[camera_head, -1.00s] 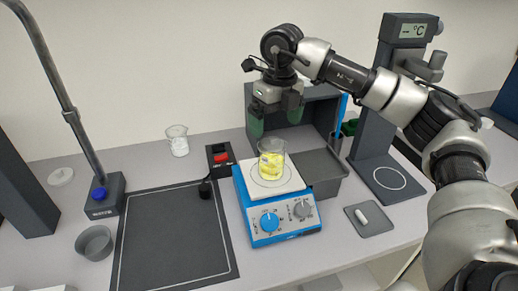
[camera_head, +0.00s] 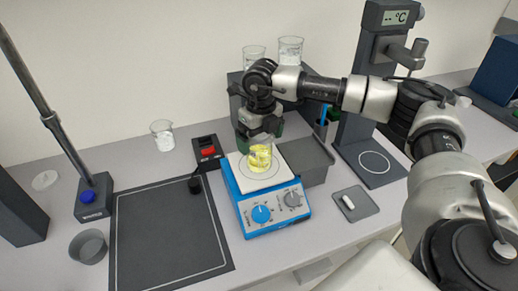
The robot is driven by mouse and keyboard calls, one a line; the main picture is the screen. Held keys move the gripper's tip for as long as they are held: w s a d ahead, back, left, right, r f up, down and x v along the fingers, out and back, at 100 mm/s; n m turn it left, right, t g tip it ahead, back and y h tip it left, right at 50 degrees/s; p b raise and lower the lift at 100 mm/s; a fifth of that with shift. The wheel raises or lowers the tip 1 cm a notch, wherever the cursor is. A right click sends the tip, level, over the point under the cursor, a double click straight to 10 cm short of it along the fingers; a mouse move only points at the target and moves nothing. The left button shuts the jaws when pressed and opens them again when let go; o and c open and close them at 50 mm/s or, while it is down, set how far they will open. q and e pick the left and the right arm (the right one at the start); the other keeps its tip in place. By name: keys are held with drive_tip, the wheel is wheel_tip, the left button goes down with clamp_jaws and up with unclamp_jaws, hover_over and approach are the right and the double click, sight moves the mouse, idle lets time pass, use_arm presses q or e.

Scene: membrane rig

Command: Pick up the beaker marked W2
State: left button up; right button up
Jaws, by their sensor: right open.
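A glass beaker with yellow liquid (camera_head: 260,158) stands upright on the white top plate of the blue hotplate stirrer (camera_head: 272,212). My right gripper (camera_head: 259,133) is open, pointing down, with its dark green fingers on either side of the beaker's upper part; I cannot tell whether they touch it. Other beakers are a small one with white contents (camera_head: 162,137) on the bench at left, and two on top of the grey shelf unit, one at left (camera_head: 254,54) and one at right (camera_head: 290,52). No W2 mark is readable on any of them. My left gripper is out of view.
A dark mat (camera_head: 170,235) lies left of the hotplate, with a red-switched box (camera_head: 207,150) behind it. A grey bin (camera_head: 307,160) stands right of the hotplate, near a stand with a °C display (camera_head: 395,17). A grey dish (camera_head: 88,246) is at left.

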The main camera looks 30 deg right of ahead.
drive_tip(key=shift+f, duration=0.55)
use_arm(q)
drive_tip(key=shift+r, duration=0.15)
use_arm(e)
drive_tip(key=c, duration=1.1)
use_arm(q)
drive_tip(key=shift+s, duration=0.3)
use_arm(e)
drive_tip(key=shift+o, duration=0.2)
drive_tip(key=shift+r, duration=0.1)
